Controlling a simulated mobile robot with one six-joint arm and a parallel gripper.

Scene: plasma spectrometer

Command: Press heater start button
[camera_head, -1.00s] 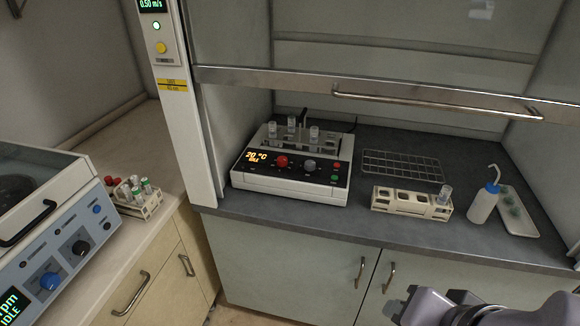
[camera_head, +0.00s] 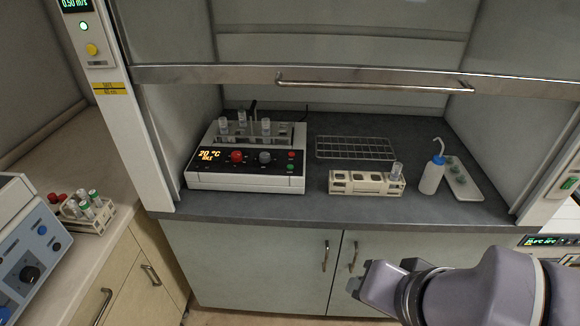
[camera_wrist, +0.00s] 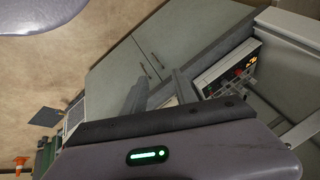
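The heater (camera_head: 245,180), a white block with an orange display reading 20 °C, stands on the fume hood worktop. The heater also shows in the wrist view (camera_wrist: 228,77), at upper right. My gripper (camera_head: 366,283) is in front of the cabinet doors, below the worktop edge and well apart from the heater. In the wrist view its two dark fingers (camera_wrist: 160,94) appear spread with nothing between them.
The raised sash with its handle (camera_head: 375,83) crosses above the worktop. Right of the heater are a wire rack (camera_head: 355,148), a vial holder (camera_head: 366,183), a wash bottle (camera_head: 431,178) and a white tray. A tube rack (camera_head: 90,217) stands on the left counter.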

